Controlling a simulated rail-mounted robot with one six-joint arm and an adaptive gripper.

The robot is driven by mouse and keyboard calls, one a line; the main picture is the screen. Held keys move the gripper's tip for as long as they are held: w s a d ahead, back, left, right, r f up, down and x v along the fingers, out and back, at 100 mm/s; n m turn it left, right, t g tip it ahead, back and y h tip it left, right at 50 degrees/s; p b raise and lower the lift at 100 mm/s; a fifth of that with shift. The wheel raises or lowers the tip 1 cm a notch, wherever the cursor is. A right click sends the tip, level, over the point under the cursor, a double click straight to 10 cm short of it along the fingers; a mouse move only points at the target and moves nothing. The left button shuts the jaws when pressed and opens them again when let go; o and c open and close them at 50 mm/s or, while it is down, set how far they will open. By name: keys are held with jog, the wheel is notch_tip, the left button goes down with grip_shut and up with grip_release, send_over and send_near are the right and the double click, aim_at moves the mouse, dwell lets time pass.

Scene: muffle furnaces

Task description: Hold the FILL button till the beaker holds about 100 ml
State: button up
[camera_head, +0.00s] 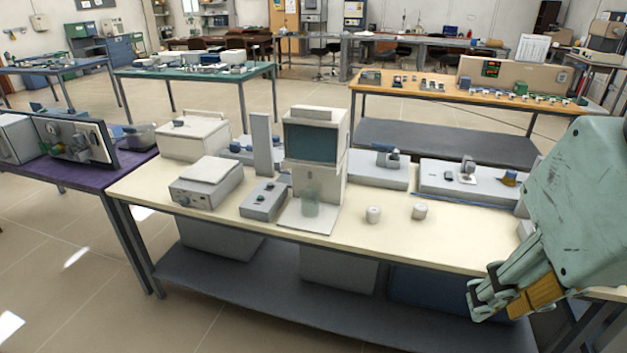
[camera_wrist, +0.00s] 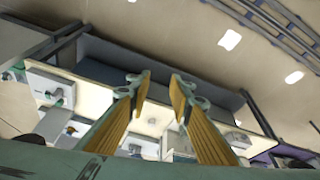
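A greenish see-through beaker (camera_head: 311,203) stands upright on the base of a white dispenser (camera_head: 318,150) with a dark panel, on the cream table. Its scale and liquid level are too small to read. No button marked FILL can be made out; a small grey box (camera_head: 264,201) with dark knobs or buttons sits just left of the dispenser. My gripper (camera_head: 485,300) is at the lower right in the head view, off the table's front edge and well away from the beaker. In the wrist view its two fingers (camera_wrist: 160,82) are apart with nothing between them.
Two small white pots (camera_head: 373,214) stand right of the dispenser on the cream table (camera_head: 350,232). A low white instrument (camera_head: 206,182) and a larger box (camera_head: 193,136) stand to the left. A tall grey column (camera_head: 262,145) rises behind the small box. The front right tabletop is mostly clear.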

grip_shut()
dwell(1.1)
